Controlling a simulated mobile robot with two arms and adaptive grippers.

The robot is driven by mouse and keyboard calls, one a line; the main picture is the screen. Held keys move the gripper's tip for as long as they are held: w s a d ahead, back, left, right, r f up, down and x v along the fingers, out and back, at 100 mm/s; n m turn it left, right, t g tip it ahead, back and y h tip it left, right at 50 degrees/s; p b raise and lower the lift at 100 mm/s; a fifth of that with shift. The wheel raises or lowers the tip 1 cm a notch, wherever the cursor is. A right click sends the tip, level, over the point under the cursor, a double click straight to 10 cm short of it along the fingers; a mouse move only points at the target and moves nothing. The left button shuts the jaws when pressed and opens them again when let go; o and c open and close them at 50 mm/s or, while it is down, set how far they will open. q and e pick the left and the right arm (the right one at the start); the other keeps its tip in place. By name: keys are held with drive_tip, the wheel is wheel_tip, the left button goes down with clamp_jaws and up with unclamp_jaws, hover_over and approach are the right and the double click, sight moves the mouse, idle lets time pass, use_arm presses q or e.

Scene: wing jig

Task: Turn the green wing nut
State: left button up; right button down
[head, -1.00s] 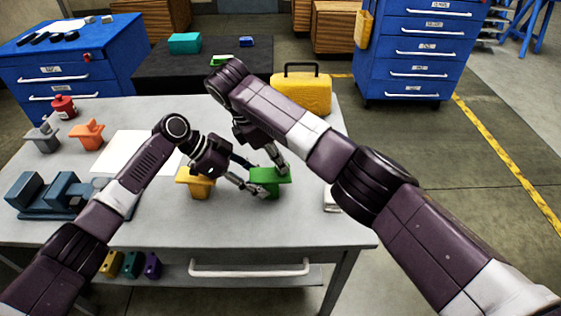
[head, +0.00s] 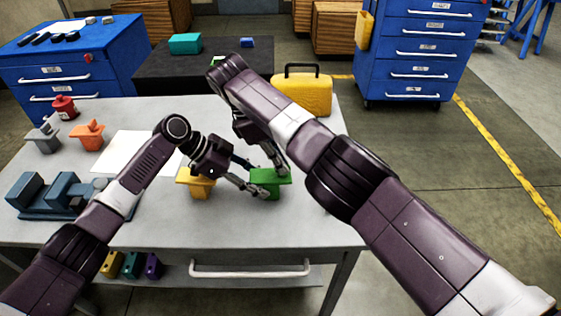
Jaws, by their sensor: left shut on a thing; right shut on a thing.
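The green wing nut (head: 272,187) stands on the grey workbench, right of the middle, with a wide flat top over a narrower body. My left gripper (head: 262,191) reaches it from the left and is shut on its left side. My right gripper (head: 282,168) comes down from above and behind and is shut at its top right edge. The fingers hide part of the top.
A yellow wing nut (head: 197,185) stands just left, under my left wrist. Orange (head: 88,135) and grey (head: 43,139) ones stand at the left, near a blue vise (head: 52,196) and white paper (head: 127,152). A yellow case (head: 302,95) stands at the back.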

drive_tip(key=c, duration=2)
unclamp_jaws()
drive_tip(key=shift+c, duration=0.2)
use_arm(q)
drive_tip(key=shift+r, duration=0.1)
use_arm(e)
drive_tip(key=shift+r, duration=0.1)
wheel_tip(320, 180, up, 10)
use_arm(q)
drive_tip(key=shift+f+b, duration=0.3)
use_arm(e)
drive_tip(key=shift+f, duration=0.4)
drive_tip(key=shift+w, duration=0.1)
use_arm(q)
drive_tip(key=o, duration=1.6)
drive_tip(key=shift+o, duration=0.2)
